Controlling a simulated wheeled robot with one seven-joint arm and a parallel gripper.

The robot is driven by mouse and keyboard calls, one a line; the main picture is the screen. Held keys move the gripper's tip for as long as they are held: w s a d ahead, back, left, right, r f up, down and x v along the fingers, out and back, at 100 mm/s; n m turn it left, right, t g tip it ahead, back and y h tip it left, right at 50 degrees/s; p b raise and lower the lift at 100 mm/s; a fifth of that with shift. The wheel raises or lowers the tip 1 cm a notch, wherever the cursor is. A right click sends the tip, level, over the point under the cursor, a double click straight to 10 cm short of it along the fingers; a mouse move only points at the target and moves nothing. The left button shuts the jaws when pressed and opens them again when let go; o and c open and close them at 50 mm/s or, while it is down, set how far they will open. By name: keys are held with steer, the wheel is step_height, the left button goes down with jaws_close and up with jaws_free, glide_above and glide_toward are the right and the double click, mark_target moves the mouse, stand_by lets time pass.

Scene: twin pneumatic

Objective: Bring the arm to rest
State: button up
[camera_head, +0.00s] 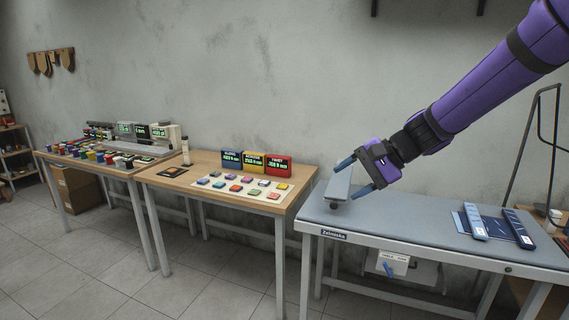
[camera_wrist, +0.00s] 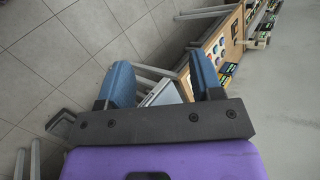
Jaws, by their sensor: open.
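My purple arm reaches in from the upper right of the head view. My gripper (camera_head: 359,176) is above the left end of the grey-blue padded bench (camera_head: 400,218). Its two blue fingers are apart. A small grey padded rest (camera_head: 339,187) stands on the bench's left end and shows between the fingers in the head view; I cannot tell whether they touch it. In the wrist view my gripper (camera_wrist: 165,85) has its fingers spread, with a pale grey piece partly visible between them.
Two dark blue strips (camera_head: 474,222) lie on a dark mat at the bench's right. A wooden table (camera_head: 250,202) to the left holds colored blocks and three displays. Another cluttered table (camera_head: 100,158) stands farther left. The bench's middle is clear.

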steer(key=s+d+r+n+t+h, duration=0.1)
steer(key=s+d+h, duration=0.4)
steer(key=s, duration=0.8)
steer(key=s+d+r+n+t+h, duration=0.2)
steer(key=s+d+r+n+h, duration=0.2)
steer(key=s+d, duration=0.7)
steer(key=s+n+h, duration=0.1)
steer(key=s, duration=0.2)
